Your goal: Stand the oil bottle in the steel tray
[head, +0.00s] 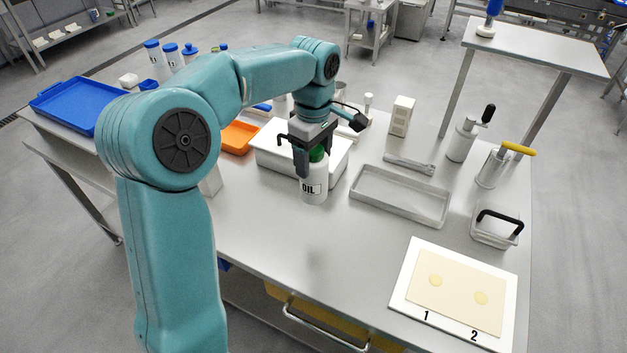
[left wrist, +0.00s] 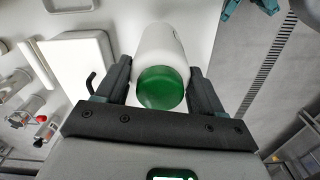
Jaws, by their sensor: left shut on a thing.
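The oil bottle (head: 313,189) is white with a green cap and the word OIL on its side. My left gripper (head: 309,160) is shut on it near the cap, from above. In the left wrist view the bottle (left wrist: 162,50) sits between both fingers (left wrist: 160,88), green cap toward the camera. The steel tray (head: 399,197) is shallow, rectangular and empty, to the right of the bottle.
A white lidded container (head: 335,166) stands behind the bottle. A white board with a pasta sheet (head: 455,290) is at the front right. Steel canisters (head: 461,140) stand right. An orange tray (head: 238,137) lies left.

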